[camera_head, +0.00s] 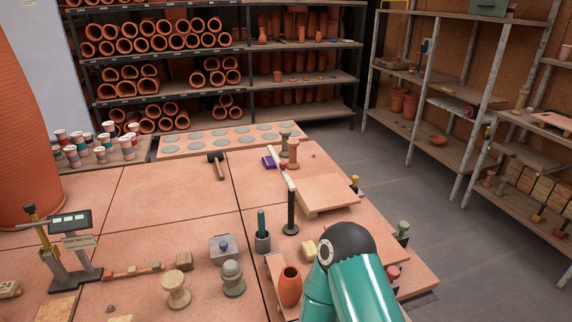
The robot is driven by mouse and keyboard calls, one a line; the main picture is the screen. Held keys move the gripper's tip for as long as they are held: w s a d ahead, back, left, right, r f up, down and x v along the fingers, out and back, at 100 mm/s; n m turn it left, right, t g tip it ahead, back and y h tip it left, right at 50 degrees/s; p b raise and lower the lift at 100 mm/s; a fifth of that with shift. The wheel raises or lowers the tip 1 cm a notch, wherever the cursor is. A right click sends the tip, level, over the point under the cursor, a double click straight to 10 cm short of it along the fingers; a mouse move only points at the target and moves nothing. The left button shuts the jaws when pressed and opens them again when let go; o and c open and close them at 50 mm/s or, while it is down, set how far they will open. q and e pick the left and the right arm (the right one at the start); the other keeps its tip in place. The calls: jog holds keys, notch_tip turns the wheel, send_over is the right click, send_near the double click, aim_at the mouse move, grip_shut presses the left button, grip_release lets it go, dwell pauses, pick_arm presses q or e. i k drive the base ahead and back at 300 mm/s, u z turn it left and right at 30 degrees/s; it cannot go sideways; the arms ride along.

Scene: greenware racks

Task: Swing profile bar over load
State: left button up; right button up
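A pale narrow bar (287,180), possibly the profile bar, slants at the top of a dark upright post (291,212) on the terracotta-tiled table. I cannot tell for sure whether it is joined to the post. A small terracotta pot (290,287) stands at the front, on or beside a board partly hidden by my arm. I cannot tell which thing is the load. My teal arm with a dark joint comes in at the bottom right, and its gripper does not show. My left gripper is out of view.
A raised pinkish slab (328,193) lies right of the post. A grey cup (262,242) with a green-handled tool, wooden spools (176,291) and a scale (71,247) stand to the left. A mallet (217,163) lies behind. The table's middle left is clear; racks line the back.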

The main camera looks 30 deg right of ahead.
aim_at(281, 166)
jog(key=z, duration=0.15)
jog(key=k, duration=1.3)
jog(key=z, duration=1)
jog(key=i, duration=1)
jog(key=u, duration=0.05)
